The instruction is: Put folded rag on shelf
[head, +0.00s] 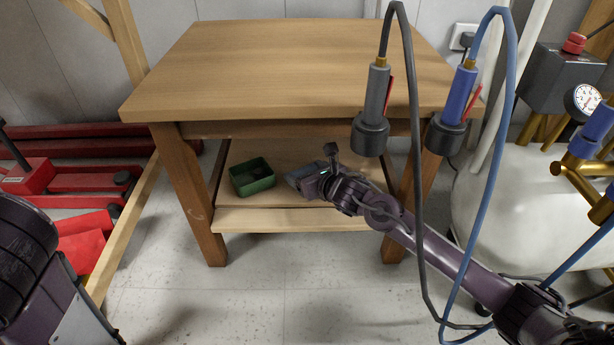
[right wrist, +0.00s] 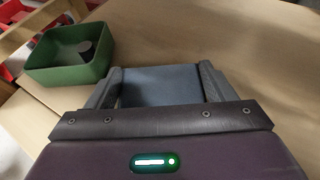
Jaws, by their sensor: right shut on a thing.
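The folded rag (right wrist: 160,86) is flat and grey-blue, and in the right wrist view it lies between the two fingers of my right gripper (right wrist: 160,88). My right gripper (head: 305,178) reaches in under the table top and is shut on the rag, over the lower shelf (head: 255,219). The rag (head: 298,175) shows only in small part in the head view. I cannot tell whether it touches the shelf board. My left gripper is out of view; only part of my left arm shows at the lower left.
A green bin (head: 252,177) with a dark item inside stands on the shelf, left of the gripper. The wooden table (head: 290,65) top is bare above. Grey and blue hoses hang around my right arm. A white tank (head: 510,190) stands right. Red equipment (head: 85,175) lies left.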

